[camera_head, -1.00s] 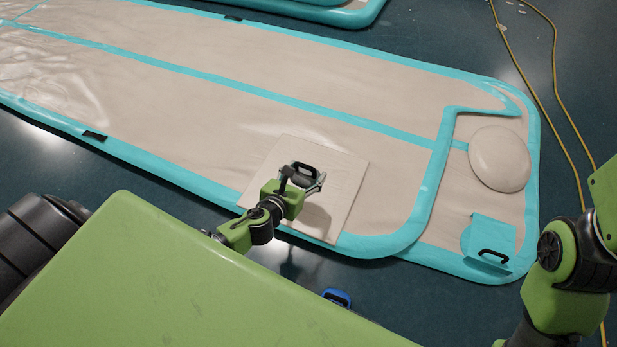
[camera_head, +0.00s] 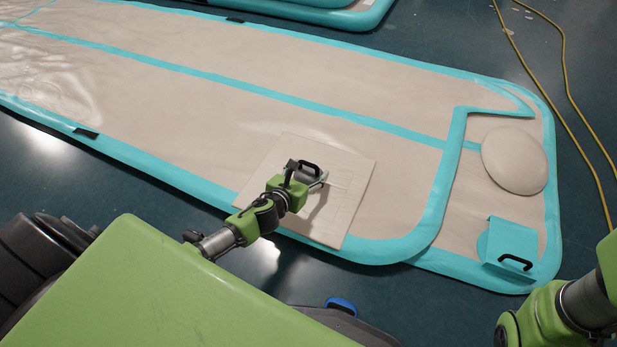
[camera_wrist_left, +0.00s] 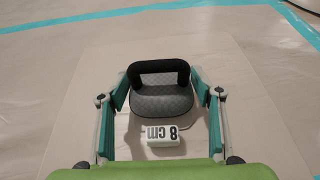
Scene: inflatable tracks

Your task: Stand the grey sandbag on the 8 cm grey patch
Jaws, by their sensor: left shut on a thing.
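The grey sandbag (camera_wrist_left: 160,99) with its black handle sits between the two fingers of my left gripper (camera_wrist_left: 160,88) in the left wrist view. The gripper is shut on it. In the head view, my left gripper (camera_head: 306,185) is over the pale square board (camera_head: 349,190), with the black handle (camera_head: 303,165) showing above it. The patch itself is not clearly seen; the bag and gripper cover that area. I cannot tell whether the bag touches the board. My right gripper is out of view.
The board lies on a beige inflatable track (camera_head: 230,85) with turquoise edges. A beige dome (camera_head: 515,160) and a turquoise bag with a black handle (camera_head: 510,247) are at the right end. A blue object (camera_head: 341,305) is low in front. Yellow cables (camera_head: 568,95) cross the floor.

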